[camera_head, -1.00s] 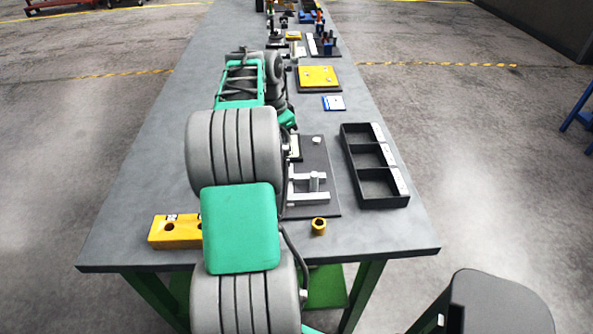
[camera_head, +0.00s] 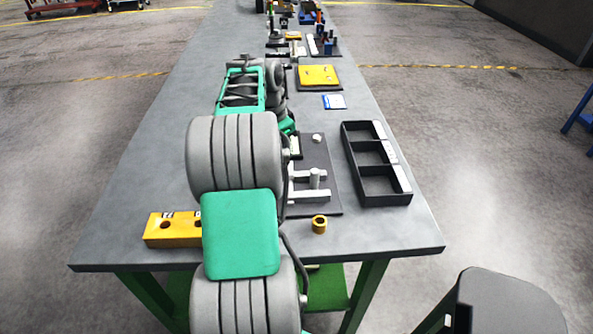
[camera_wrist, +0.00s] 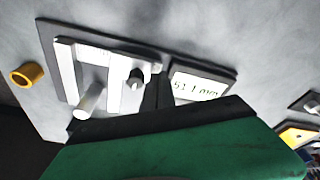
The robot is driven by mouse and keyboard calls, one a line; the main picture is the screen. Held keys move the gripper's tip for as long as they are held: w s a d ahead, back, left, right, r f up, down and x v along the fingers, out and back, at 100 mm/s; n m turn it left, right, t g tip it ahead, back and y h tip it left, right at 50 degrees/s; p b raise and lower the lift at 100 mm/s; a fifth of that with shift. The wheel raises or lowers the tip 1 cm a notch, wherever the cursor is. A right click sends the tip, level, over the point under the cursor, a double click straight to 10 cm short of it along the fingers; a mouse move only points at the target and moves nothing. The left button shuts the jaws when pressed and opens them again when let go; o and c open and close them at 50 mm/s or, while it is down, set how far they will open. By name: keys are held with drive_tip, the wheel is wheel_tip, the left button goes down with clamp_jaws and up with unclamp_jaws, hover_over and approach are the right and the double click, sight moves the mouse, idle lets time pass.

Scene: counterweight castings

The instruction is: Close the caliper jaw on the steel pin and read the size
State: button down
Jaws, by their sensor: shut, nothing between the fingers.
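The caliper lies on a dark plate (camera_head: 327,203), with its pale fixed jaw (camera_head: 305,196) and sliding jaw (camera_head: 306,174) in the head view. The upright steel pin (camera_head: 314,178) stands between them; whether both jaws touch it I cannot tell. In the wrist view the pin (camera_wrist: 90,99) stands between two pale bars. A small knob (camera_wrist: 135,77) sits to its right. The display (camera_wrist: 197,86) appears to show 51.1 mm, slightly blurred. My gripper (camera_wrist: 157,90) is shut and empty, between knob and display. In the head view my arm hides it.
A black three-compartment tray (camera_head: 389,200) is right of the caliper. A yellow ring (camera_head: 319,224) lies near the front edge. A yellow block with holes (camera_head: 172,238) is at the front left. A yellow plate (camera_head: 318,75) and blue-white card (camera_head: 334,102) lie farther back.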

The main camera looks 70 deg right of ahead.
sight(285, 156)
drive_tip(key=shift+a, duration=0.15)
idle(0.4)
drive_tip(key=shift+s+a+b, duration=0.35)
drive_tip(key=shift+a+b, duration=0.1)
drive_tip(key=shift+a, duration=0.15)
drive_tip(key=shift+s+a+b, duration=0.3)
drive_tip(key=shift+a+b, duration=0.1)
drive_tip(key=shift+a, duration=0.2)
drive_tip(key=shift+a+f, duration=0.15)
idle(0.9)
drive_tip(key=shift+r+p, duration=0.4)
drive_tip(key=shift+r, duration=0.1)
wheel_tip(285, 156, up, 3)
drive_tip(key=shift+s+a+p, duration=0.1)
drive_tip(key=shift+p, duration=0.9)
drive_tip(key=shift+d+r+p, duration=0.2)
drive_tip(key=shift+r+p, duration=0.45)
drive_tip(key=shift+r, duration=0.05)
wheel_tip(285, 156, up, 2)
drive_tip(key=shift+r+p, duration=0.1)
drive_tip(key=shift+p, duration=0.75)
